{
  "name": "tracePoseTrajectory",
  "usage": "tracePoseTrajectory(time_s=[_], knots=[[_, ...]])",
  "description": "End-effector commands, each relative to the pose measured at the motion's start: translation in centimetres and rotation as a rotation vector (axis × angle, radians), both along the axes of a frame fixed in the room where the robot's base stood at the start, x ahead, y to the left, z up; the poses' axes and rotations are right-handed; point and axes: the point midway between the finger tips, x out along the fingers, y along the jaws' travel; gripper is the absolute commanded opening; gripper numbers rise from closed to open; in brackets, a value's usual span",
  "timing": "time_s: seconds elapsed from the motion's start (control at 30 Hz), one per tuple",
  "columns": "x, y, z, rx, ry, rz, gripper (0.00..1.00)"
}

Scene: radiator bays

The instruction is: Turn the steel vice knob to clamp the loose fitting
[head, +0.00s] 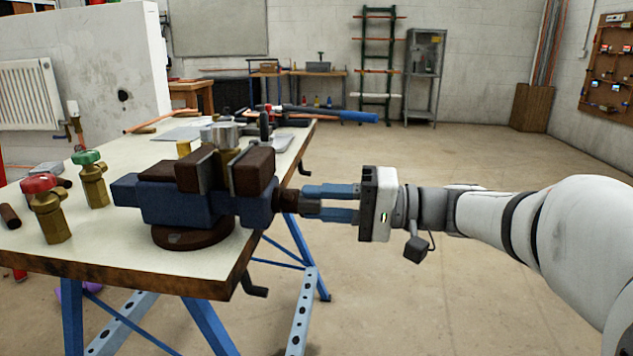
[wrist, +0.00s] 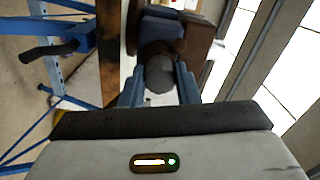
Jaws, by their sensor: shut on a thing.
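The blue vice (head: 180,203) with dark brown jaws stands on a round brown base near the right front corner of the workbench. A fitting (head: 230,156) with a brass-coloured part shows between the jaws; whether both jaws touch it cannot be told. The steel vice knob (wrist: 160,76) is at the vice's right end. My gripper (head: 303,201) reaches in level from the right, its two blue fingers shut on the knob. In the wrist view, the fingers lie on both sides of the knob's round grey end.
The workbench (head: 110,245) also holds a red-topped valve (head: 50,210) and a green-topped valve (head: 93,182) left of the vice. Tools and a blue-handled item lie behind it. A black hook-like handle (head: 254,283) hangs below the bench edge. The floor to the right is clear.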

Motion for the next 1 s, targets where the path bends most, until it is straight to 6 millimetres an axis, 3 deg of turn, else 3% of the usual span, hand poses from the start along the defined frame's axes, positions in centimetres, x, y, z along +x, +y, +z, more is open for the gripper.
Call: tracePoseTrajectory(time_s=[1.0], knots=[[0.04, -0.08, 0.42, 0.024, 0.783, -0.003, 0.0]])
